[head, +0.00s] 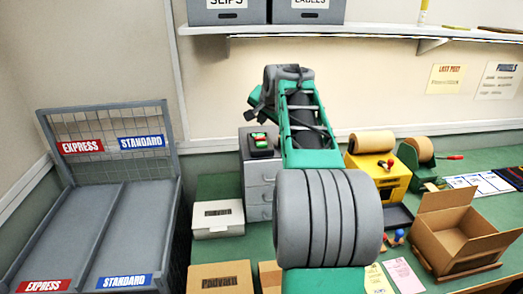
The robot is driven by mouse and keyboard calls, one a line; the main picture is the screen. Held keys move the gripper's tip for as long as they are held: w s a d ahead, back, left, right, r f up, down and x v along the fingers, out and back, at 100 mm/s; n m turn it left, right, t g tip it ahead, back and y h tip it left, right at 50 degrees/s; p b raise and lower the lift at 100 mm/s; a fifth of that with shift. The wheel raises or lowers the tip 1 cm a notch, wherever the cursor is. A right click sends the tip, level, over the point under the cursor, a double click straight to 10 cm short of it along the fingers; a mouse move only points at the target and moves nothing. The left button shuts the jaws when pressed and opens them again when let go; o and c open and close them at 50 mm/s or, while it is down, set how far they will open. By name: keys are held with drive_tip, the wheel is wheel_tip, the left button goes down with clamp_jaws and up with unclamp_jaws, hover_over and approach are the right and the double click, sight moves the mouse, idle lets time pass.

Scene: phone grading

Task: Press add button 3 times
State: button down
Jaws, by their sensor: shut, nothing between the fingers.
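A small dark button box (260,143) sits on top of a grey drawer unit (259,178) at the back of the green table. A green patch with a little red shows on its top; I cannot read any label, so I cannot tell which part is the add button. My arm reaches away from me to the back, and its wrist bends down to the left. My gripper (251,114) is shut and empty, pointing down just above and slightly left of the button box. It looks apart from the box, but the exact gap is too small to tell.
A white carton (217,219) stands left of the drawers. A yellow tape dispenser (374,172) and an open cardboard box (453,238) are to the right. A grey wire-backed rack (110,205) stands at left. A shelf (330,29) runs above, behind my arm.

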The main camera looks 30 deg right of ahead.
sight(262, 145)
wheel_tip(262, 145, down, 5)
drive_tip(key=b, duration=0.3)
idle(1.8)
drive_tip(key=shift+f, duration=0.45)
drive_tip(key=shift+f+b, duration=0.55)
drive_tip(key=shift+b, duration=0.05)
idle(0.5)
drive_tip(key=shift+r+p, duration=0.75)
drive_tip(key=shift+r, duration=0.15)
drive_tip(key=shift+r, duration=0.1)
wheel_tip(262, 145, up, 5)
drive_tip(key=p, duration=0.4)
